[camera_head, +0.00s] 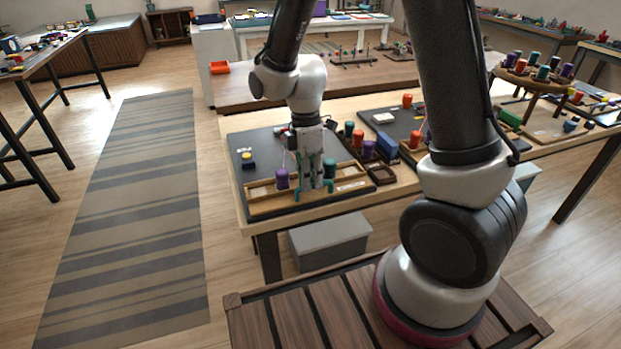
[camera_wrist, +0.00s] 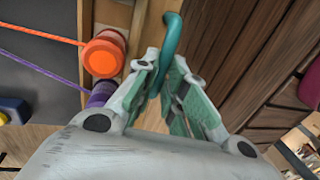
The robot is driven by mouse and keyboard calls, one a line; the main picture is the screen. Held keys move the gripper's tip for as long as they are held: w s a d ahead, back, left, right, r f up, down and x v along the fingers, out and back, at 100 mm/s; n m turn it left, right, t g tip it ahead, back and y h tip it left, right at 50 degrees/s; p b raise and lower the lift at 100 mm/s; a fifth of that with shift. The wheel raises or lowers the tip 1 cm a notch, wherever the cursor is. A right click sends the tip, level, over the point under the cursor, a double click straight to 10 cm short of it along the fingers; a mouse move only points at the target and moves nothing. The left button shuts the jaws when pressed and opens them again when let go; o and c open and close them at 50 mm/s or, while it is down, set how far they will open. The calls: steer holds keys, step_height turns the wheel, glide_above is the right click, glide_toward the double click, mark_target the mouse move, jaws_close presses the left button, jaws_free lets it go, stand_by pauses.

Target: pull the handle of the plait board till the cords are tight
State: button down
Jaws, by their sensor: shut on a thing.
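The plait board (camera_head: 262,207) is a tan wooden frame at the front of a dark mat on the table. My gripper (camera_head: 315,186) is over its front edge. In the wrist view my gripper (camera_wrist: 167,82) is shut on the teal hooked handle (camera_wrist: 170,38), which rises between the fingertips. The handle also shows in the head view (camera_head: 298,195), partly hidden by the fingers. A purple bobbin (camera_head: 282,178) and a teal bobbin (camera_head: 330,168) stand on the board. In the wrist view an orange bobbin (camera_wrist: 104,55) and its orange cord (camera_wrist: 40,34) show; the cord looks straight. The purple cord (camera_wrist: 40,68) looks straight too.
Several coloured bobbins (camera_head: 357,138) stand right of my gripper, beside a blue block (camera_head: 387,146). A yellow-topped piece (camera_head: 247,160) lies on the dark mat (camera_head: 258,142) at left. A grey box (camera_head: 330,240) is under the table's front edge. The striped rug (camera_head: 130,220) at left is clear.

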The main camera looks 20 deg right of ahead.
steer(key=c, duration=1.8)
jaws_free()
steer(key=shift+s, duration=0.3)
steer(key=shift+o, duration=0.2)
steer(key=shift+w, duration=0.1)
steer(key=shift+w+r, duration=0.1)
steer(key=shift+r, duration=0.3)
step_height(320, 180, up, 11)
steer(key=w, duration=0.2)
